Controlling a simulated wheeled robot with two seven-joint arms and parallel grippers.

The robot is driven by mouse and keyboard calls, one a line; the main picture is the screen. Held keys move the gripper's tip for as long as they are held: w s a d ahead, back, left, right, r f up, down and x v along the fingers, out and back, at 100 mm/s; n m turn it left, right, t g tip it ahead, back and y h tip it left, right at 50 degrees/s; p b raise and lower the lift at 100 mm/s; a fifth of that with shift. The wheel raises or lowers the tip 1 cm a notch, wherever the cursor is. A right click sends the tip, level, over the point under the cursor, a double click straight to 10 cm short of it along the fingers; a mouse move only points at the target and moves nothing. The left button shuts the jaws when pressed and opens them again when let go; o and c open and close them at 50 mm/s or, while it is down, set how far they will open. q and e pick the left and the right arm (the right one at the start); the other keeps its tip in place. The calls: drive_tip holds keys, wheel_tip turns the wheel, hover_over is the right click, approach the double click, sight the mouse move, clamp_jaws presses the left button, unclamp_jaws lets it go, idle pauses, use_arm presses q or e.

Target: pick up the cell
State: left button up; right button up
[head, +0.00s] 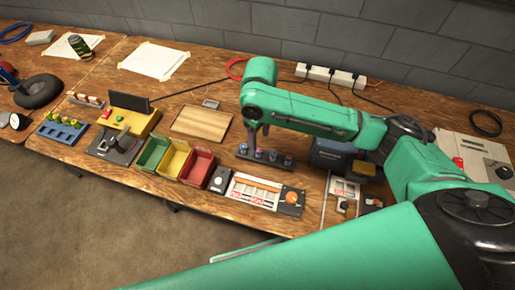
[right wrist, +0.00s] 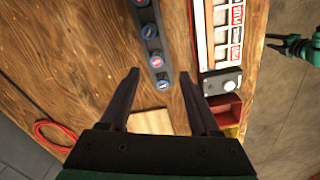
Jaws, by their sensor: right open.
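Several cells with blue and red tops stand upright in a dark rack (head: 240,161) on the bench; one cell (head: 273,157) is near the middle of the row. In the right wrist view the rack (right wrist: 151,45) runs down from the top, with a blue-topped cell (right wrist: 162,85) at its near end. My right gripper (head: 258,134) is open and empty above the rack's left end. In the right wrist view its fingers (right wrist: 159,75) spread either side of the row's near end, apart from the cells. My left gripper (right wrist: 278,42) shows small at the right edge there; its jaws are unclear.
Green (head: 152,156), yellow (head: 175,162) and red (head: 198,168) bins stand left of the rack. A wooden board (head: 202,124) lies behind them. A white-slotted tray (head: 252,190) is in front of the rack. A dark blue box (head: 328,155) is close on the right.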

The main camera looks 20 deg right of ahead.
sight(258, 150)
drive_tip(key=f, duration=0.3)
drive_tip(key=shift+w+f, duration=0.15)
drive_tip(key=shift+w, duration=0.15)
drive_tip(key=f, duration=0.4)
drive_tip(key=shift+w+f+p, duration=0.2)
drive_tip(key=shift+f+p, duration=0.05)
drive_tip(key=shift+p, duration=0.05)
drive_tip(key=shift+f, duration=0.45)
use_arm(q)
drive_tip(key=shift+w+r, duration=0.35)
drive_tip(key=shift+w, duration=0.4)
use_arm(e)
clamp_jaws()
